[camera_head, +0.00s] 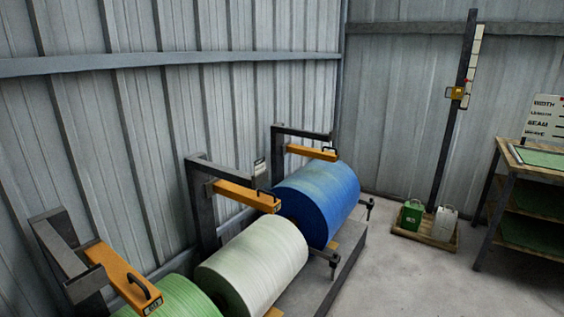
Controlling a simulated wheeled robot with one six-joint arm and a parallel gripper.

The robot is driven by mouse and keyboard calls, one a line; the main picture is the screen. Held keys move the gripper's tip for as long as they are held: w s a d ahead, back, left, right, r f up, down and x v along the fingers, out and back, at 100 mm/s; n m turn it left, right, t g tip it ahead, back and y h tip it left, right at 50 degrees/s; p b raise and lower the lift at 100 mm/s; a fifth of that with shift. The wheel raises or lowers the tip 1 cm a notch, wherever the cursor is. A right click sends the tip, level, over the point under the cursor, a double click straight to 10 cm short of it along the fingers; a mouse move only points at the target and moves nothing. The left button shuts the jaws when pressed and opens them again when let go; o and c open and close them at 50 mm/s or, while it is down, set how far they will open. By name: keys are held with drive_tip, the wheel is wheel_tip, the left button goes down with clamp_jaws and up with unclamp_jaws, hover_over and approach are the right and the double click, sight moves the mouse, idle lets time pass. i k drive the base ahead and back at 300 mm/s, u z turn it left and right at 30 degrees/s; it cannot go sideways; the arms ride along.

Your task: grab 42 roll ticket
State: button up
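Three large rolls lie in a row on stands along the left wall: a green roll (178,300) nearest, a white roll (253,266) in the middle and a blue roll (318,201) farthest. A small pale card with dark marks (259,167) shows beside the stands, behind the middle orange arm; its writing is too small to read. A small dark-marked plate (152,307) is on the end of the nearest orange arm, not clearly legible. I cannot tell which, if any, is the 42 roll ticket. My gripper is not in view.
Orange arms with black handles (234,195) reach over the rolls from dark posts (201,217). A bench (511,160) with shelves stands at right. A tall post (454,110) rises by a pallet holding a green can (412,214) and a white can (445,223). Concrete floor (420,285) is clear.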

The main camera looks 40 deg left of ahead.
sight(259, 164)
drive_tip(key=u, duration=0.25)
drive_tip(key=i, duration=1.55)
drive_tip(key=u, duration=1.25)
drive_tip(key=i, duration=0.8)
drive_tip(key=u, duration=0.95)
